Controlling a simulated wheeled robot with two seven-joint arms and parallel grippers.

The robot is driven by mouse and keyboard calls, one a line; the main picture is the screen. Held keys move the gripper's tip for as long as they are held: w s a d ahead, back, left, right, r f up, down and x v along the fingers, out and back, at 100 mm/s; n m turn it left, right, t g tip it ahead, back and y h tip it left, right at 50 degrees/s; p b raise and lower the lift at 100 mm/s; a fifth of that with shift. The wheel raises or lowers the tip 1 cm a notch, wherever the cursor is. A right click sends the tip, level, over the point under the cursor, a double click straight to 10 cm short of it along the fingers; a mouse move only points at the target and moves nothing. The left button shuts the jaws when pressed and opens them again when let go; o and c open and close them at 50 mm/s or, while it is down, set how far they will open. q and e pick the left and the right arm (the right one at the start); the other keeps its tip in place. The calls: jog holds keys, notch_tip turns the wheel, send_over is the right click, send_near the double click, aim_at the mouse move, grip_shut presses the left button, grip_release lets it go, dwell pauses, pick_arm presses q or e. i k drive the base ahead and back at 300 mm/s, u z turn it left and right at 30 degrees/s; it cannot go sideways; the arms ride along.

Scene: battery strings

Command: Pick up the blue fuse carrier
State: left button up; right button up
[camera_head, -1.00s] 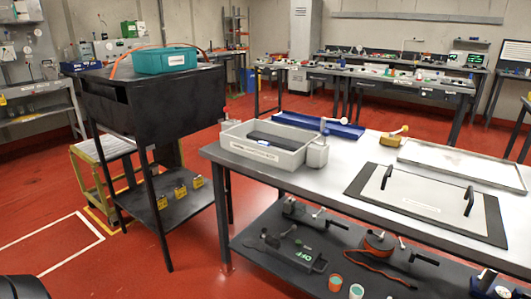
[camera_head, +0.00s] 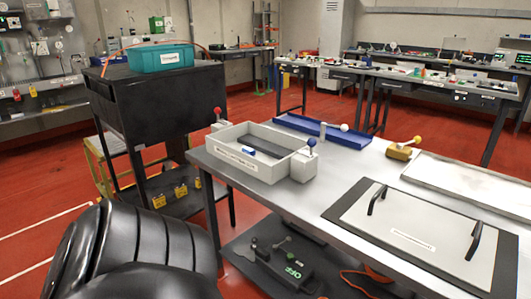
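A small blue piece (camera_head: 249,150) shows inside the grey open-topped tray (camera_head: 225,160) on the steel table. It is too small to tell for sure whether it is the blue fuse carrier. A dark flat area lies beside it in the tray. A long blue tray (camera_head: 340,135) lies behind the grey one. Thick black links of my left arm fill the lower left of the view. Neither of my grippers is in view.
A black stand (camera_head: 160,100) with a teal box (camera_head: 160,58) on top is left of the table. A grey panel (camera_head: 420,225) with two black handles lies at the front right. A yellow tool (camera_head: 402,149) lies behind it. Bare steel (camera_head: 330,180) shows between tray and panel.

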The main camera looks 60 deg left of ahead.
aim_at(247, 149)
jog(key=u, duration=1.95)
